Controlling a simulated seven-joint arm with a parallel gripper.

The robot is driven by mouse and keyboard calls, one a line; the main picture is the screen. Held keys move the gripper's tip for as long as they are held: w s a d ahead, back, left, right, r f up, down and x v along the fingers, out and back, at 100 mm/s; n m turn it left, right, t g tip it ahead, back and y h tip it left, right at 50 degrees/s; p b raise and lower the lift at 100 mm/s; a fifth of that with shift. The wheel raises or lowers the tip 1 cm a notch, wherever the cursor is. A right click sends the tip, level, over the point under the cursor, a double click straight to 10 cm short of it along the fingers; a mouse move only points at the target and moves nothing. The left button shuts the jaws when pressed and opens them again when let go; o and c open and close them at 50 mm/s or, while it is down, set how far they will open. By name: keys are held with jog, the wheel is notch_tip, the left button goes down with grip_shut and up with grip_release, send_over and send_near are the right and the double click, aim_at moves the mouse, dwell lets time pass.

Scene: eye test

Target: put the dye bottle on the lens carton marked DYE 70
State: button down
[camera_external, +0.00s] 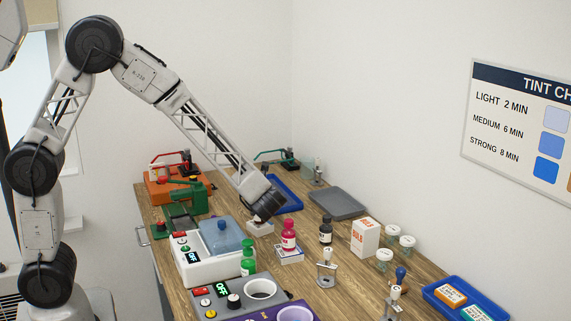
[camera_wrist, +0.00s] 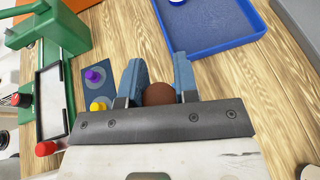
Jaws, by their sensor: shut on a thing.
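My gripper (camera_external: 259,217) points down over the left middle of the table. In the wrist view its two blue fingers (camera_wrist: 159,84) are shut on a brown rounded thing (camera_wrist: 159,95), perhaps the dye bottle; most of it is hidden. A low white carton (camera_external: 260,229) shows right below the gripper in the external view; whether the held thing touches it, I cannot tell. A pink bottle (camera_external: 289,236) stands upright on another white carton (camera_external: 291,257). A dark bottle (camera_external: 326,231) and a green bottle (camera_external: 248,258) stand nearby. I cannot read DYE 70 on any carton.
A blue tray (camera_wrist: 210,49) lies behind my gripper, with a grey tray (camera_external: 337,204) to its right. A white machine with a blue tank (camera_external: 222,236) stands left in front. Orange and green presses (camera_external: 187,197) are at the back left. Jars and stamps crowd the right.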

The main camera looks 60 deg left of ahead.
jog(key=shift+f, duration=0.15)
jog(key=c, duration=0.9)
grip_release()
jog(key=shift+o, duration=0.2)
jog(key=shift+d+r, duration=0.1)
jog(key=shift+r, duration=0.1)
jog(key=v, duration=1.1)
jog(key=shift+d+r, duration=0.2)
jog(key=shift+d, duration=0.15)
jog(key=shift+s, duration=0.15)
